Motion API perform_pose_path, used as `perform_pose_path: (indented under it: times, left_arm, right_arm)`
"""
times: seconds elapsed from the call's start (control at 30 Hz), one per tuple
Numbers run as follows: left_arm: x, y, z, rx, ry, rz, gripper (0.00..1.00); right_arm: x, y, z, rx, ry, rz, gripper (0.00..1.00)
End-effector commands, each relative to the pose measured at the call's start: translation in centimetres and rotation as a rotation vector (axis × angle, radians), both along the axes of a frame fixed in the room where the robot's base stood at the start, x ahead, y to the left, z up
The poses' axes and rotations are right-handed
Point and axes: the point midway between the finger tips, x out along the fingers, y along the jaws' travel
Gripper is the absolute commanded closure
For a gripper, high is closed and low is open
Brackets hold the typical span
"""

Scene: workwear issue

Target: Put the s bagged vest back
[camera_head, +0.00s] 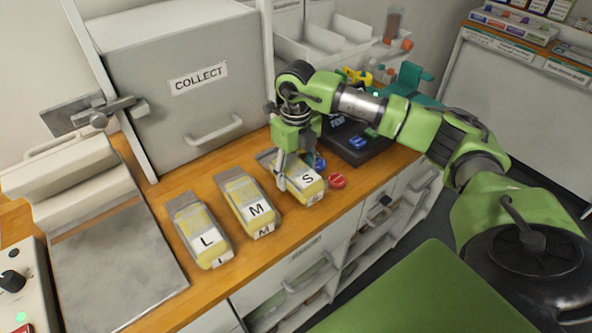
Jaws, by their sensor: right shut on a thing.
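The S bagged vest (308,185), a clear bag with yellow contents and a white label marked S, is on the wooden counter (262,283), at the right end of a row of bags. My right gripper (298,182) points down over it and is shut on it. The fingers hide part of the bag. I cannot tell whether the bag is lifted off the wood. The M bagged vest (245,203) lies to its left, and the L bagged vest (202,232) lies further left. My left gripper is not in view.
A grey COLLECT locker (185,100) stands behind the bags. A red round piece (337,180) and a blue one (319,163) lie close beside the S bag. A black tray (372,146) is behind right. A metal plate (115,265) is at left.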

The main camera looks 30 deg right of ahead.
Motion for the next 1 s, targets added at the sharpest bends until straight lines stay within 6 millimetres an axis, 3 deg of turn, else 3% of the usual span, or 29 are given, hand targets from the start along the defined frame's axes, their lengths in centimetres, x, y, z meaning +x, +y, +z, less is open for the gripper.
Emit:
perform_pose_path:
  times: [0.23,0.27,0.3,0.77,1.0]
  left_arm:
    - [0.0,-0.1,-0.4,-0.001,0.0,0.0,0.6]
    - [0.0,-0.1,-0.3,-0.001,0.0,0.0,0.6]
    - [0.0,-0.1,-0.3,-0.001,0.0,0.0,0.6]
    - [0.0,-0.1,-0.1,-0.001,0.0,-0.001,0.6]
    - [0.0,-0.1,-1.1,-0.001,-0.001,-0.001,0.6]
  right_arm:
    - [0.0,0.0,-0.5,0.0,0.0,0.0,0.72]
    - [0.0,0.0,-0.3,0.0,0.0,0.0,0.37]
    - [0.0,0.0,-0.3,0.0,0.0,0.0,0.28]
    - [0.1,0.0,0.5,0.0,-0.003,0.0,0.28]
    - [0.2,0.1,5.2,0.002,-0.008,0.0,0.28]
